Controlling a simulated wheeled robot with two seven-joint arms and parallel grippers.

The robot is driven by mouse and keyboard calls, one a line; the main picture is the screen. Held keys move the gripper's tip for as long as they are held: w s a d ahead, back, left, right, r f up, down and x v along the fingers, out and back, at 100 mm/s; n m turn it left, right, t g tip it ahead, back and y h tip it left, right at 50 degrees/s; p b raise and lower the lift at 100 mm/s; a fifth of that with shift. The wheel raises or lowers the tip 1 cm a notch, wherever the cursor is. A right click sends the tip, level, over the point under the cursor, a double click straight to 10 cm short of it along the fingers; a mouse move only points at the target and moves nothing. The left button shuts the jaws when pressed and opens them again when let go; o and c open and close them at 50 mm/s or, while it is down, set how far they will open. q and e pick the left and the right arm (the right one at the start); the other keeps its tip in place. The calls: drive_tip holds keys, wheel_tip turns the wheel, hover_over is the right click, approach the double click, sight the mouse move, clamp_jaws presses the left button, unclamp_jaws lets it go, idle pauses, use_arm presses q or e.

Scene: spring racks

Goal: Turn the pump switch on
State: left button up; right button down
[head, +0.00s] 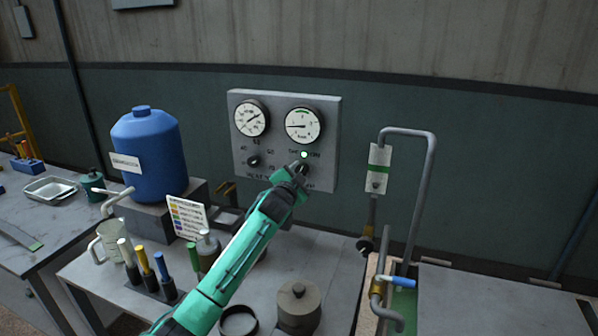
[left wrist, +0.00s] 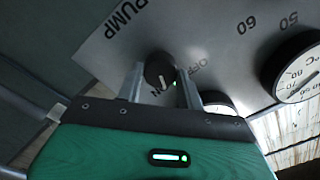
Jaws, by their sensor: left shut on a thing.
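The grey control panel (head: 275,150) stands at the back wall. Its pump switch (left wrist: 160,68) is a small dark round knob between the PUMP, OFF and ON lettering. My left gripper (head: 293,170) reaches up to the panel's lower right and is shut on this knob, with one finger on each side in the left wrist view (left wrist: 159,75). The knob's pale mark points towards the ON lettering side. A small lamp (head: 304,155) beside the switch glows pale green. The gripper hides most of the knob in the head view. My right gripper is not in view.
Two gauges (head: 303,125) and a second knob (head: 253,160) are on the panel. A blue tank (head: 149,155), a jug (head: 111,241) and coloured-handled tools (head: 143,262) stand left of my arm. A bent pipe (head: 430,180) stands to the right.

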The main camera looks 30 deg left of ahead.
use_arm(q)
drive_tip(key=shift+m, duration=0.8)
drive_tip(key=o, duration=1)
drive_tip(key=b+v, duration=0.3)
drive_tip(key=v, duration=1)
drive_tip(key=shift+s+d, duration=0.15)
drive_tip(key=shift+s, duration=0.25)
drive_tip(key=shift+f, duration=0.15)
